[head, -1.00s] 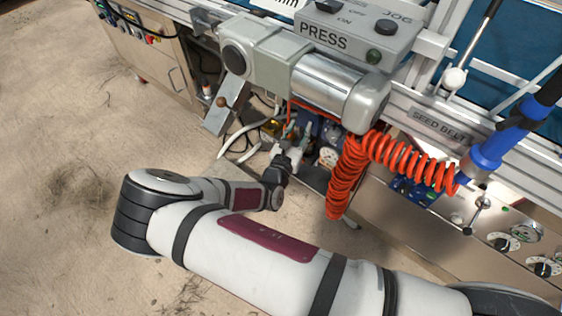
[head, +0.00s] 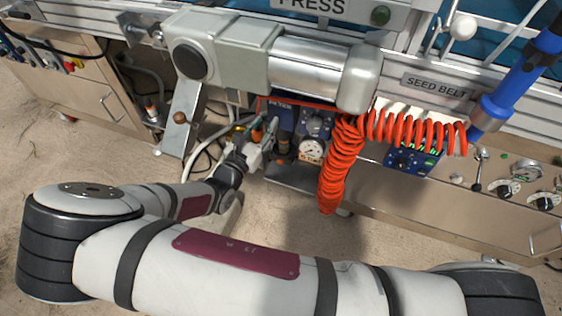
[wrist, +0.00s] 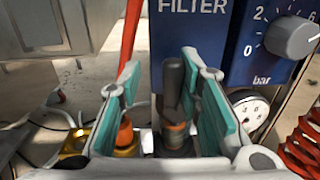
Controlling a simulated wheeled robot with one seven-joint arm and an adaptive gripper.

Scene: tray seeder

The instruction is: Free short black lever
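In the wrist view, a short black lever (wrist: 174,88) stands upright in front of the blue FILTER unit (wrist: 193,40), with a worn orange-brown band near its base. My gripper (wrist: 164,78) is open, with one teal-padded finger to the left of the lever and one to the right. I see a gap on the left; contact on the right cannot be told. In the head view my gripper (head: 263,134) is low under the press, by the blue units, and the lever is hard to make out there.
An orange-topped brass fitting (wrist: 124,135) is close by the left finger. A pressure gauge (wrist: 250,108) and a grey knob (wrist: 290,38) are to the right. A coiled red hose (head: 340,165) hangs right of my gripper. The press body (head: 300,65) overhangs it.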

